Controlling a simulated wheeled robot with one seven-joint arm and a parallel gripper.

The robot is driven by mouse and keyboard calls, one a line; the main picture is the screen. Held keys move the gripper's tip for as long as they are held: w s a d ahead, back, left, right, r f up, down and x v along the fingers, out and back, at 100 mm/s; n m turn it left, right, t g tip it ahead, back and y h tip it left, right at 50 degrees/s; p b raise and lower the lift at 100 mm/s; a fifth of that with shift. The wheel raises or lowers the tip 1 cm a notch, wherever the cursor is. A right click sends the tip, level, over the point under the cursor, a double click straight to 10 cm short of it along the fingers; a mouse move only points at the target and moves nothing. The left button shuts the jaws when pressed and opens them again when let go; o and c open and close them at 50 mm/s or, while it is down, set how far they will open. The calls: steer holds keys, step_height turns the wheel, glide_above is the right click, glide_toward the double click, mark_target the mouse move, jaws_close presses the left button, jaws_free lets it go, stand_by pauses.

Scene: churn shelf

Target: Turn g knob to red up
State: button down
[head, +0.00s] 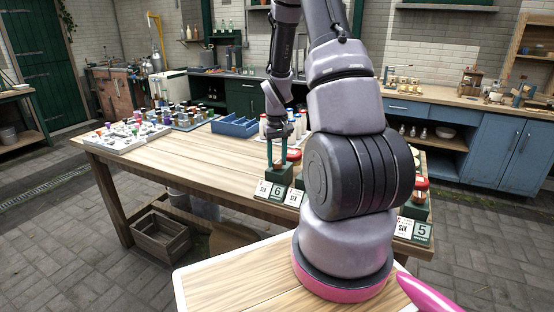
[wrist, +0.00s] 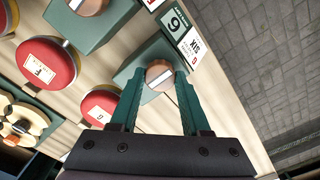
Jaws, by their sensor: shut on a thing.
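The g knob (wrist: 160,77) is a round wooden knob with a white stripe across its face, on a dark green block (wrist: 128,72). In the wrist view my gripper (wrist: 158,72) has one teal finger on each side of it and is shut on it. I see no red mark on the visible part of the knob. In the head view my gripper (head: 277,155) points down at the green block (head: 278,175) at the table's front edge. There the fingers partly hide the knob.
A green card with a 6 (wrist: 175,22) stands in front of the block. Red round caps (wrist: 98,106) sit behind it, and another wooden knob (wrist: 90,5) is alongside. A blue tray (head: 235,126) and small bottles are farther back. The table's left middle (head: 180,160) is clear.

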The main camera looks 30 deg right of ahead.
stand_by(0.3)
steer(key=shift+c, duration=1.8)
jaws_free()
step_height(320, 180, up, 11)
steer(key=shift+f, duration=0.1)
step_height(320, 180, up, 16)
steer(key=m+t, duration=0.2)
steer(key=t, duration=0.2)
glide_above(277, 161)
steer(key=s+a, duration=0.7)
steer(key=s, duration=0.1)
steer(key=s+a+r+t+y, duration=0.1)
steer(key=s+a+r, duration=0.2)
steer(key=s, duration=0.3)
steer(key=s+a+r+m+t+y, duration=0.1)
steer(key=s+a+r+t, duration=0.1)
steer(key=s, duration=0.4)
step_height(277, 161, up, 3)
steer(key=shift+a+f, duration=0.2)
steer(key=shift+a, duration=0.3)
